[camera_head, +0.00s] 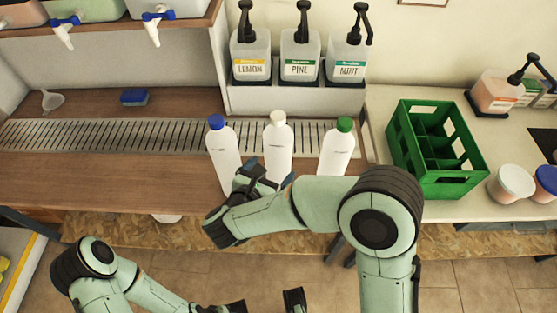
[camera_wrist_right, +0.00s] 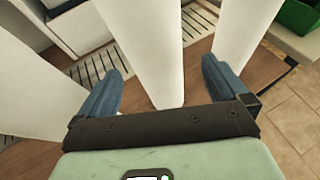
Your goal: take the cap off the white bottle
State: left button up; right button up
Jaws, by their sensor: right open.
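Three white-bodied bottles stand in a row at the counter's front. The middle bottle (camera_head: 278,148) has an off-white cap (camera_head: 278,117); the left bottle (camera_head: 224,155) has a blue cap (camera_head: 216,122) and the right bottle (camera_head: 337,153) a green cap (camera_head: 345,124). My right gripper (camera_head: 268,174) is open at the middle bottle's lower part. In the right wrist view, this bottle (camera_wrist_right: 148,45) shows between the spread blue fingers (camera_wrist_right: 162,72), with gaps on both sides. Its cap is out of that view.
Pump dispensers (camera_head: 300,58) stand on a raised ledge behind. A slotted drain (camera_head: 100,136) crosses the counter. A blue sponge (camera_head: 134,97) and a funnel (camera_head: 51,100) lie at left.

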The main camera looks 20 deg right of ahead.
jog(key=shift+a+p+x, duration=0.25)
jog(key=shift+p+x, duration=0.1)
jog(key=shift+x, duration=2.75)
jog(key=shift+w, duration=0.15)
jog(key=c, duration=0.9)
